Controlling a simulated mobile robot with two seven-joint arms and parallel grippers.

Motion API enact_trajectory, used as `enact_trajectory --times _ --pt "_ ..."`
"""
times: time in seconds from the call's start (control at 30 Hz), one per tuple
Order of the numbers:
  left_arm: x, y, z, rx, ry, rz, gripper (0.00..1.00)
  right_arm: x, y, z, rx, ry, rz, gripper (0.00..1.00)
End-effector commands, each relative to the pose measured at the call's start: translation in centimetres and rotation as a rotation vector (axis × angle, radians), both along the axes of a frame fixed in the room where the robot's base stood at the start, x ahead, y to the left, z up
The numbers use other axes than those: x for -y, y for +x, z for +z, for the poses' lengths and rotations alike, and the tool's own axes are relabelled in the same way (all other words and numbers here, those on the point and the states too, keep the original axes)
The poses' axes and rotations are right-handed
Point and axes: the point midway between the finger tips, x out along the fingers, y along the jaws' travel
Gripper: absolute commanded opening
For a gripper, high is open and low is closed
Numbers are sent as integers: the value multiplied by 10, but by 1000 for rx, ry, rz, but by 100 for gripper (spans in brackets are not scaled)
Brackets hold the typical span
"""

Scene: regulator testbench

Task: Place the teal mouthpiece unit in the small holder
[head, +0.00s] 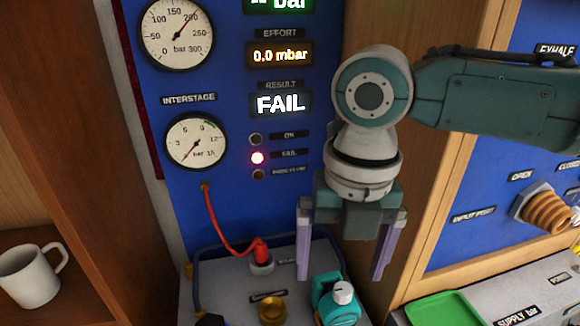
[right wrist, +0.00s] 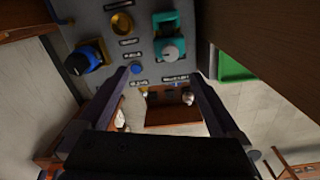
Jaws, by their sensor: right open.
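The teal mouthpiece unit (head: 337,305), with a white round cap, is on the grey bench top at the bottom of the head view. It also shows in the right wrist view (right wrist: 164,24), at the top. My right gripper (head: 341,275) points down above and behind it in the head view, its two fingers apart with nothing between them. The right wrist view shows both fingers spread (right wrist: 158,76), with the teal unit beyond their tips. I cannot tell which part is the small holder. My left gripper is not in view.
A brass fitting (head: 271,310) sits left of the teal unit, and a red plug (head: 261,253) with a red hose stands behind. A blue knob (right wrist: 83,60) shows in the wrist view. A green tray (head: 445,309) is at right, a white mug (head: 30,275) at left.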

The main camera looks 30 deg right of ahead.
Motion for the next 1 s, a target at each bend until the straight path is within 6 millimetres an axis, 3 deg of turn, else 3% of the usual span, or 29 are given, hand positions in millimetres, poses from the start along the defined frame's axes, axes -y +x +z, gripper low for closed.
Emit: enact_trajectory --times 0.07,0.2,0.3,0.43,0.6,0.77,1.0 --pt "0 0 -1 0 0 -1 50 -31 -20 -12 1 56 -115 100" --pt "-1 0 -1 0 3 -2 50 -86 -58 -17 14 210 -569 100" --pt "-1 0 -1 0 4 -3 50 -101 -79 -11 1 312 -1006 100" --pt "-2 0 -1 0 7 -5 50 -84 -105 -2 -16 389 -1607 100" --pt "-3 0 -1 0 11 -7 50 -38 -135 6 26 404 -2202 100" --pt "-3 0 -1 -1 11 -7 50 -14 -151 10 73 401 -2433 100" --pt "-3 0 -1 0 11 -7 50 -12 -152 10 78 400 -2454 100"
